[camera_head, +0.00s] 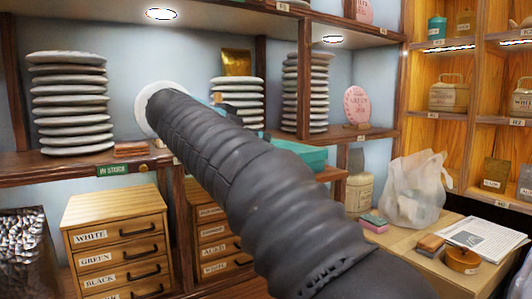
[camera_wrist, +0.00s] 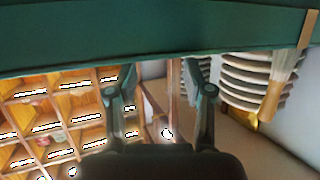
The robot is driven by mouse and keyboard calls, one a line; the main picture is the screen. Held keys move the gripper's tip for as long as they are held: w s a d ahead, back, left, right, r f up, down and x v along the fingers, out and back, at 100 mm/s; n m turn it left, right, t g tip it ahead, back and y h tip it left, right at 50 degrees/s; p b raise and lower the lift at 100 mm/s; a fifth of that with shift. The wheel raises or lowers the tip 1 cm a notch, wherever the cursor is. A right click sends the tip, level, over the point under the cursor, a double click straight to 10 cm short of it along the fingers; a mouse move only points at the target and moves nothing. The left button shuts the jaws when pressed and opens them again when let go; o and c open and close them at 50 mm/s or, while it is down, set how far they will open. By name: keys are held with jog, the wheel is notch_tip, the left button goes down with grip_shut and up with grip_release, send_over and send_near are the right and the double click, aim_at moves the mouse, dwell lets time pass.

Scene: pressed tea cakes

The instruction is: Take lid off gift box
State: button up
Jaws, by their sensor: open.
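The teal gift box (camera_head: 308,157) is partly seen behind my arm in the head view, on the wooden shelf counter. Most of it is hidden, and I cannot tell lid from base there. In the wrist view a broad teal surface (camera_wrist: 130,32), apparently the box, crosses the top of the picture. My gripper (camera_wrist: 160,70) is open, with its two fingers apart and their tips close to the teal lower edge. Nothing shows between the fingers. I cannot tell whether they touch the box. In the head view the gripper is mostly hidden behind my arm.
Stacks of tea cakes stand left (camera_head: 70,105), centre (camera_head: 238,84) and further right (camera_head: 304,95). A brush (camera_wrist: 276,82) shows right of the fingers in the wrist view. A pink round cake (camera_head: 357,106) stands right. A plastic bag (camera_head: 414,190) sits on the lower table.

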jog(key=shift+b+x, duration=0.6)
jog(key=shift+x, duration=2.35)
jog(key=shift+a+r, duration=0.1)
jog(key=shift+a, duration=0.05)
grip_shut()
